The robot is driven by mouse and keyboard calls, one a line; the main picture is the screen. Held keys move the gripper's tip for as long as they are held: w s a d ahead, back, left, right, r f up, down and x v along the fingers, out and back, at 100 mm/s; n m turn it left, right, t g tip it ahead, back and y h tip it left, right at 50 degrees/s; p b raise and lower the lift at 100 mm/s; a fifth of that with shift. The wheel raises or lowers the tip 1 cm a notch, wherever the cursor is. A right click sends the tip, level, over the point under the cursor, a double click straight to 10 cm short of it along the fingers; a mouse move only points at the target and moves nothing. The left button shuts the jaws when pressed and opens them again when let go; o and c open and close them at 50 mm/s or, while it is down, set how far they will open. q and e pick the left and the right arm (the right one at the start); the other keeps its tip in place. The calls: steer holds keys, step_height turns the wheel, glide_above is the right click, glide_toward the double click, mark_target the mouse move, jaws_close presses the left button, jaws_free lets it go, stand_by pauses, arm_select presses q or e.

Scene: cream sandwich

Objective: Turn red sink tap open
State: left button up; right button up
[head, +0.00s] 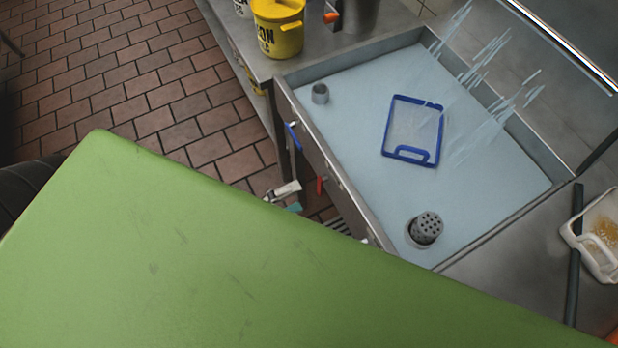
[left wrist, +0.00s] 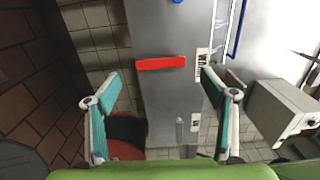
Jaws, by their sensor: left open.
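The red tap handle (head: 320,185) sits on the front face of the sink counter, below the basin rim. In the left wrist view it is a flat red bar (left wrist: 161,63), lying nearly level across the grey panel. My left gripper (left wrist: 160,82) is open, with teal and white fingers spread to either side of the bar. The bar appears between and just beyond the fingertips, with no contact visible. In the head view only part of one finger shows, left of the red handle; the rest is hidden by the green shape in front. My right gripper is not in view.
A blue handle (head: 293,136) is on the same front face, farther back. The sink (head: 350,130) holds a blue-framed clear lid (head: 413,130) and a perforated drain piece (head: 427,228). A yellow bucket (head: 278,27) stands on the counter. Tiled floor (head: 130,70) is open at left.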

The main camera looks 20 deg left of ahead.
arm_select(q)
steer(key=v, duration=0.6)
steer(key=shift+s+a, duration=0.15)
steer(key=shift+s, duration=0.1)
steer(key=a+f+n+g+y, duration=0.1)
steer(key=a+f+n+y, duration=0.2)
steer(key=f, duration=0.5)
steer(key=a+f+n+g+y, duration=0.1)
steer(key=f+n+y, duration=0.2)
steer(key=f+n, duration=0.4)
steer(key=a+f+n+g+y, duration=0.1)
steer(key=a+f+n+y, duration=0.2)
steer(key=f, duration=0.7)
steer(key=s+d+f+n+g+y, duration=0.1)
steer(key=s+d+f+n+g, duration=0.1)
steer(key=s+f+n+g, duration=0.3)
steer(key=s+d+f+n+g+y, duration=0.1)
steer(key=s+f+n+g, duration=0.4)
steer(key=s+f, duration=0.8)
steer(key=shift+d+f, duration=0.15)
steer(key=shift+d, duration=0.35)
steer(key=shift+s, duration=0.15)
